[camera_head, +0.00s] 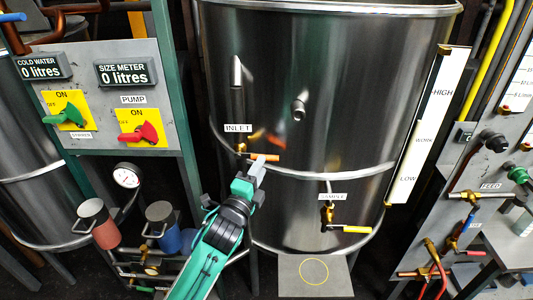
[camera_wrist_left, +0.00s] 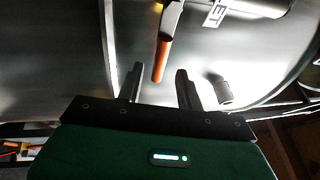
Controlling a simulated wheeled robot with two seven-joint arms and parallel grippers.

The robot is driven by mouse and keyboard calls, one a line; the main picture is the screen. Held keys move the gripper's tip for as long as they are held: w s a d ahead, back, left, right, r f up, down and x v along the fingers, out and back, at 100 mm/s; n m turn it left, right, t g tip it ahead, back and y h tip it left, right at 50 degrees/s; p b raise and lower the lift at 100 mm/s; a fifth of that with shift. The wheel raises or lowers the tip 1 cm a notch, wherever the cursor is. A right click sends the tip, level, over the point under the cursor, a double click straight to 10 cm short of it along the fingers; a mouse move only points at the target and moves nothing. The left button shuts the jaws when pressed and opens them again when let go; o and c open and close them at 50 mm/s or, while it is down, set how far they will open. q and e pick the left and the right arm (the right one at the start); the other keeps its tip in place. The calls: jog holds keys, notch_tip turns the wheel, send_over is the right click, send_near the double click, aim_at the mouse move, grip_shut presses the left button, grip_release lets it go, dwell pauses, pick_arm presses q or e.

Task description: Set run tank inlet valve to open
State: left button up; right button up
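The run tank (camera_head: 340,95) is a large shiny steel vessel in the middle of the head view. Its inlet valve has a brass body (camera_head: 241,148) under the INLET label (camera_head: 237,128), and an orange handle (camera_head: 269,157) that points right, roughly level. My left gripper (camera_head: 258,166) is at the handle, partly covering it from below. In the left wrist view the fingers (camera_wrist_left: 158,78) are spread apart, and the orange handle (camera_wrist_left: 161,60) reaches down toward the gap between them. Whether a finger touches it I cannot tell. My right gripper is not in view.
A sample valve with a yellow handle (camera_head: 357,229) sits lower on the tank. A level scale (camera_head: 430,125) stands at its right. A panel with a green switch (camera_head: 66,115) and a red switch (camera_head: 139,133) is at the left.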

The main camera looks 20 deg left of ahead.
pick_arm(q)
jog(key=p+x, duration=0.1)
jog(key=x, duration=0.4)
grip_shut()
